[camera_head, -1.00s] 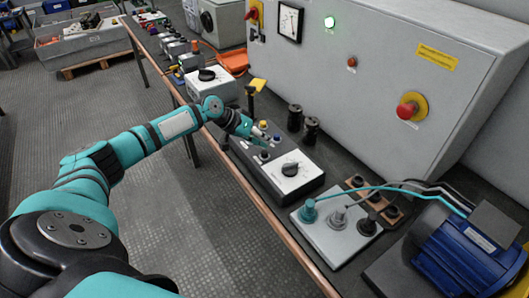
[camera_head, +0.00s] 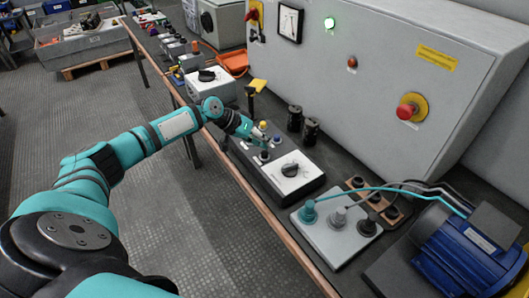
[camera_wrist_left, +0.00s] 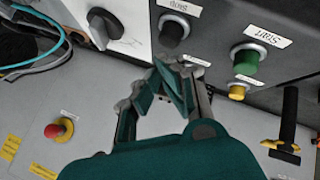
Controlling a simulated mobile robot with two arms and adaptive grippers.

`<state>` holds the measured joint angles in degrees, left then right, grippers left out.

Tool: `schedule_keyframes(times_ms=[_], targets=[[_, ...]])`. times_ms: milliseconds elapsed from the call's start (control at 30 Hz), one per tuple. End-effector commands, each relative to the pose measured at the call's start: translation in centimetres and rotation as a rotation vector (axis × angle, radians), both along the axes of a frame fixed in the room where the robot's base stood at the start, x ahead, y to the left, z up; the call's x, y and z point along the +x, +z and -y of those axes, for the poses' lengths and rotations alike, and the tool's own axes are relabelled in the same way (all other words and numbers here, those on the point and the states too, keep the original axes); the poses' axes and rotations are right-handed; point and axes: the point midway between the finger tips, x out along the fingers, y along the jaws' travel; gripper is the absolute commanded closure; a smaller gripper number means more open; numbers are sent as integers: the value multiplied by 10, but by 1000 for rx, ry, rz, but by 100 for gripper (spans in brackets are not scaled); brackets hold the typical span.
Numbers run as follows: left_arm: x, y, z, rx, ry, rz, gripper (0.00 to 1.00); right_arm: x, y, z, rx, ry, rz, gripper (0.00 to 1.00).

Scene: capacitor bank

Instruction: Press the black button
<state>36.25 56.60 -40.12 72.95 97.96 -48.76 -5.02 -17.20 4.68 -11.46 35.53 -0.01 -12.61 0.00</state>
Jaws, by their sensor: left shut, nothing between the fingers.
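The black button (camera_wrist_left: 174,29) sits on the dark control box beside a white label reading "Stop" in the left wrist view. It also shows small on the box in the head view (camera_head: 264,156). My left gripper (camera_head: 263,141) is over the far end of this box, with its fingers shut and empty. In the left wrist view, its fingertips (camera_wrist_left: 174,72) lie just below the black button in the picture, apparently apart from it. A green button (camera_wrist_left: 246,59) labelled "Start" is to the right. My right gripper is not in view.
The box also has a rotary knob (camera_head: 291,169) on a white plate. A yellow part (camera_wrist_left: 237,91) is near the green button. The grey cabinet (camera_head: 380,85) rises behind, with a red emergency stop (camera_head: 406,111). A blue motor (camera_head: 466,257) stands at right.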

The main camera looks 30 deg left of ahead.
Motion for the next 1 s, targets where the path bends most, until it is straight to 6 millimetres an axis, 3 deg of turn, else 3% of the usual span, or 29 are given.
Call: schedule_keyframes(times_ms=[1000], targets=[[0,-13,0,0,0,0,100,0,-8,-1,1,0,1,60]])
